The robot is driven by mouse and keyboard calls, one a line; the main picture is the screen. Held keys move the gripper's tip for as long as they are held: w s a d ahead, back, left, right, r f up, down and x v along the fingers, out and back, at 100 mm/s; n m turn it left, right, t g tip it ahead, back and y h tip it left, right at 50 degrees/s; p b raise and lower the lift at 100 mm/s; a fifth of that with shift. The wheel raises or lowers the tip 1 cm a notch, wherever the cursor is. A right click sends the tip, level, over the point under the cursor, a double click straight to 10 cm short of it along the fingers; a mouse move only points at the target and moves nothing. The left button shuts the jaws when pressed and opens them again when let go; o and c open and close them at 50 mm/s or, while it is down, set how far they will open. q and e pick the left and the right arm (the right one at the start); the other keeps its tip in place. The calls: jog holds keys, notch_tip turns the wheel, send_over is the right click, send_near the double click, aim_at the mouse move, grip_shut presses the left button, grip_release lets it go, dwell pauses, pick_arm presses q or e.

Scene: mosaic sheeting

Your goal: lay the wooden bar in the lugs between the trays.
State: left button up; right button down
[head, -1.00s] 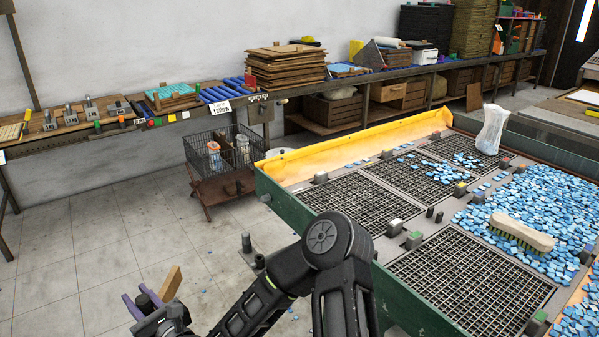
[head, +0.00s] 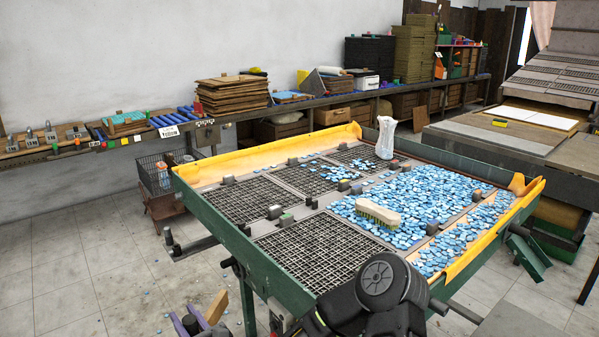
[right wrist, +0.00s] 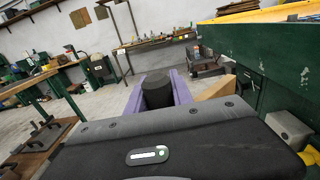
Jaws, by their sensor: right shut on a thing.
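My right gripper (head: 190,324) is low at the bottom left of the head view, off the left side of the green table. Its purple fingers also show in the right wrist view (right wrist: 157,95), with a dark round piece between them. The pale wooden bar (head: 217,307) sticks up beside the fingers; in the right wrist view part of it (right wrist: 216,87) shows right of them. Fingers and arm hide how it is gripped. The dark grid trays, a near one (head: 315,252) and a left one (head: 245,198), lie on the table. Small block lugs (head: 275,212) sit between them. My left gripper is out of view.
The table's green side wall (head: 215,227) stands between the gripper and the trays. Blue tiles (head: 410,195) cover the right part, with a brush (head: 378,213) on them. Floor to the left is mostly open.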

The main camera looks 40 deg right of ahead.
jog(key=shift+s, duration=0.35)
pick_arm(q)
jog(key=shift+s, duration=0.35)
pick_arm(e)
jog(key=shift+w, duration=0.1)
